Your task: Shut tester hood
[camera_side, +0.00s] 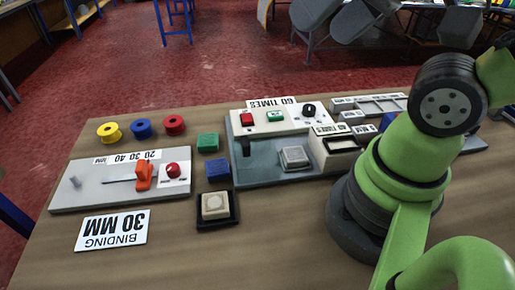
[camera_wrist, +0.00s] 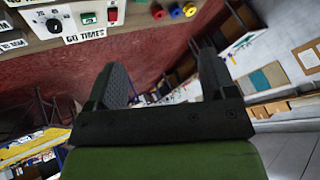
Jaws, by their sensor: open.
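The tester (camera_side: 262,172) is a grey-blue base at the table's middle. Its rear panel (camera_side: 270,120) has a red button, a green button, a black knob and a "60 TIMES" label. A grey square block (camera_side: 294,158) sits on its bed, and a cream box with a dark recessed top (camera_side: 340,149) stands at its right. I cannot tell which part is the hood or how it stands. The panel also shows at upper left in the wrist view (camera_wrist: 75,20). My gripper (camera_wrist: 163,82) is open and empty, its fingers apart, away from the tester; its fingers are outside the side view.
A grey board (camera_side: 85,198) with an orange clamp (camera_side: 143,176) lies at left. Yellow, blue and red spools (camera_side: 173,125) stand behind it. Green and blue blocks (camera_side: 218,171) and a black tray (camera_side: 232,221) sit between.

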